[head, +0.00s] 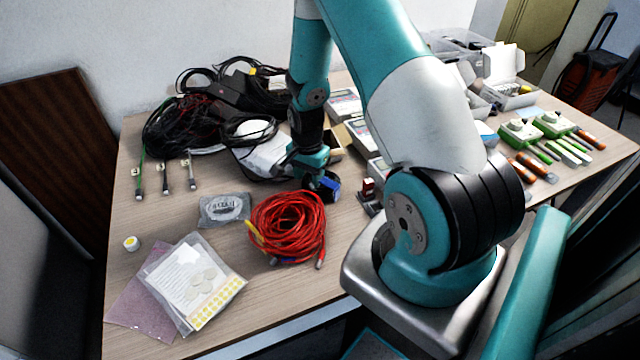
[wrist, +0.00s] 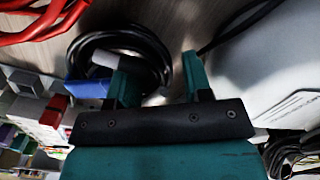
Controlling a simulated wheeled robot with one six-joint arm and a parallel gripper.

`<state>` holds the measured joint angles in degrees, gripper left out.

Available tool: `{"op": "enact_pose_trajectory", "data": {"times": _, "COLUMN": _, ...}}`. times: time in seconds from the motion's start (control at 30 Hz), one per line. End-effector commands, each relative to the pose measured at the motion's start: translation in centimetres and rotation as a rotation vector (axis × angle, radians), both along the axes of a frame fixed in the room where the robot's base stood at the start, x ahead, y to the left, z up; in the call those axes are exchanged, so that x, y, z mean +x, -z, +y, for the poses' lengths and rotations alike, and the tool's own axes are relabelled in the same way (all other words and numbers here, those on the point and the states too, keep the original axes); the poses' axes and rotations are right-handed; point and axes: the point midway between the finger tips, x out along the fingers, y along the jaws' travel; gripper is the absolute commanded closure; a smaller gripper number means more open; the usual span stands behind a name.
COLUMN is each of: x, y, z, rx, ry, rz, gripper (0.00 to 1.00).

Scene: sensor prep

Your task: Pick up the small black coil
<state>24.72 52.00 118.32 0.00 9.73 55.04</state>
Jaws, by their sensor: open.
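The small black coil (wrist: 152,46) lies on the table in the wrist view, a loop of black cable with a blue plug (wrist: 88,89) and a pale grey end. In the head view the blue plug (head: 328,187) shows just beyond the red cable, and the coil is partly hidden by my gripper. My gripper (head: 314,178) is over the coil, pointing down. In the wrist view my gripper (wrist: 160,78) is open. Its left finger overlaps the inside of the loop, and the loop's right side shows between the fingers. I cannot tell the height gap or any contact.
A red cable coil (head: 288,228) lies close in front. A white device (head: 263,150) stands behind left, near the right finger in the wrist view (wrist: 275,85). A small red-topped part (head: 368,188) is right of the coil.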

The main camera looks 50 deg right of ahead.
Motion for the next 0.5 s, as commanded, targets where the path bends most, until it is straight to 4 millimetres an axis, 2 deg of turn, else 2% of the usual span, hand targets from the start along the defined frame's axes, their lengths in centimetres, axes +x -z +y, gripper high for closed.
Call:
{"op": "enact_pose_trajectory", "data": {"times": 0.27, "x": 0.04, "y": 0.53, "z": 0.01, "rx": -0.001, "ry": 0.000, "rz": -0.001, "gripper": 0.54}}
{"op": "enact_pose_trajectory", "data": {"times": 0.33, "x": 0.03, "y": 0.52, "z": 0.01, "rx": -0.001, "ry": 0.000, "rz": -0.001, "gripper": 0.66}}
{"op": "enact_pose_trajectory", "data": {"times": 0.47, "x": 0.03, "y": 0.51, "z": 0.01, "rx": -0.001, "ry": 0.000, "rz": -0.001, "gripper": 0.96}}
{"op": "enact_pose_trajectory", "data": {"times": 0.5, "x": 0.03, "y": 0.51, "z": 0.01, "rx": -0.001, "ry": 0.000, "rz": -0.001, "gripper": 0.96}}
